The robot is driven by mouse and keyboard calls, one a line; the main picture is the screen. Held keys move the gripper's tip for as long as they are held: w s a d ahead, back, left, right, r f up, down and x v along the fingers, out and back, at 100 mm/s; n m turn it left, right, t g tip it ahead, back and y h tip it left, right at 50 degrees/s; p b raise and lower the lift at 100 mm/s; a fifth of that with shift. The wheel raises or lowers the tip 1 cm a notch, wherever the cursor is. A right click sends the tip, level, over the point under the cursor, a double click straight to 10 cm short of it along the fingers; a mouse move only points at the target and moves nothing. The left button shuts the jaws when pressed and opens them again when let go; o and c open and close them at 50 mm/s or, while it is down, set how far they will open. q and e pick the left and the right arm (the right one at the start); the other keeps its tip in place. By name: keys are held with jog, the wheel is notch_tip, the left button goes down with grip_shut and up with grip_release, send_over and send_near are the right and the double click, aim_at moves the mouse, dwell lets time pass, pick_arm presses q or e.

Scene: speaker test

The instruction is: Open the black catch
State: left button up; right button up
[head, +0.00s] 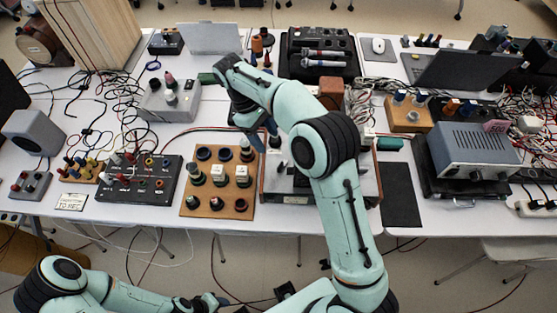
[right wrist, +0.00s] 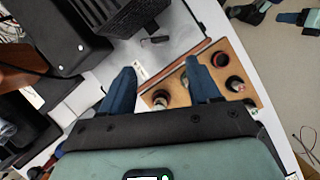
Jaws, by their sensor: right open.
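My right gripper (head: 265,135) is above the table between the wooden knob board (head: 188,210) and a wood-sided metal box (head: 290,199). In the right wrist view, my right gripper (right wrist: 160,70) has its two blue fingers well apart with nothing between them. A small black bent piece (right wrist: 155,40), possibly the black catch, lies beyond the fingertips on a pale metal surface. I cannot tell its position for sure. In the head view my right arm covers much of the metal box. My left gripper (head: 205,301) is low in front of the table; its jaws are unclear.
A black panel with terminals (head: 140,190) stands left of the knob board. A black mat (head: 402,195) and a grey-blue instrument (head: 480,150) are at the right. Cables clutter both sides. A black mixer with microphones (head: 320,75) stands behind.

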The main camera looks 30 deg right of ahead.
aim_at(280, 165)
jog(key=b+x, duration=0.2)
jog(key=x, duration=0.9)
jog(key=shift+d+f, duration=0.1)
jog(key=shift+f, duration=0.05)
pick_arm(q)
jog(key=s+f, duration=0.2)
jog(key=f, duration=0.1)
